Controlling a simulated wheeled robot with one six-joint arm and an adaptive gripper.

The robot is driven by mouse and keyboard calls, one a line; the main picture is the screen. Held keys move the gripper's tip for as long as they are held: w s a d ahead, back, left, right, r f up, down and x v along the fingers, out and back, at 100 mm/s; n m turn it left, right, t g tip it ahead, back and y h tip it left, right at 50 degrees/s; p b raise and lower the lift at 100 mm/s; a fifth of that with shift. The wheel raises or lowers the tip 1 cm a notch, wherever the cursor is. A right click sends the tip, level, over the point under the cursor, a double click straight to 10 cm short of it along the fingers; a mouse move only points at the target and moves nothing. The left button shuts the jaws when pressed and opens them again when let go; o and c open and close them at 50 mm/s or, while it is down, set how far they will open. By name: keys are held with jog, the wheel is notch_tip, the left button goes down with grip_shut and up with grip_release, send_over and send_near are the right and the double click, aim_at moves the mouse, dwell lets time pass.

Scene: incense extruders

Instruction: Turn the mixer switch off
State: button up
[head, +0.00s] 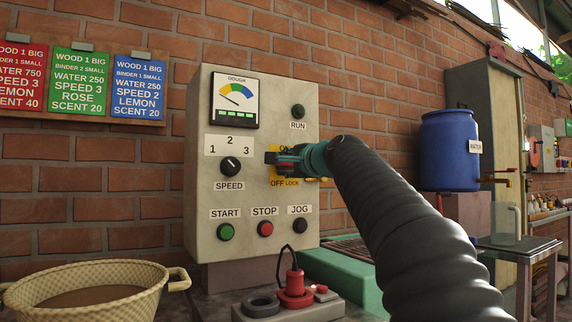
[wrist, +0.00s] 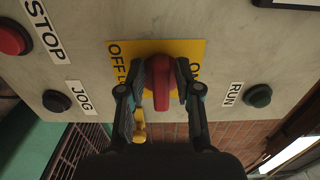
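The mixer switch has a red handle (wrist: 161,88) on a yellow plate (wrist: 190,47), lettered "OFF LOCK" at one end and "ON" at the other. In the head view the plate (head: 276,181) shows ON above and OFF LOCK below. My gripper (wrist: 167,75) has one finger on each side of the red handle, close against it. In the head view my gripper (head: 285,160) covers most of the switch. The handle appears to lie crosswise to the line from OFF to ON; its exact setting is partly hidden.
The grey control panel (head: 202,130) also carries a speed knob (head: 230,166), green START (head: 225,232), red STOP (head: 265,229), black JOG (head: 300,226) and RUN (head: 298,111). A basket (head: 95,290), a blue barrel (head: 449,150) and a green box (head: 340,280) stand nearby.

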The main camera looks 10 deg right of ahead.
jog(key=shift+s, duration=0.1)
jog(key=v, duration=1.2)
dwell(0.4)
jog(key=s+f+n+g+h+p, duration=0.1)
jog(key=s+f+n+g, duration=0.3)
jog(key=s+f, duration=0.5)
jog(key=s+a+f+n+g+h+p, duration=0.1)
jog(key=s+f+n, duration=0.4)
jog(key=f, duration=1.6)
jog(key=s+a+f+n+g+h+p, duration=0.1)
jog(key=s+f+n+g, duration=0.4)
jog(key=s+f, duration=0.9)
jog(key=f+g+h+p, duration=0.1)
jog(key=h, duration=0.1)
jog(key=shift+s+g+h, duration=0.3)
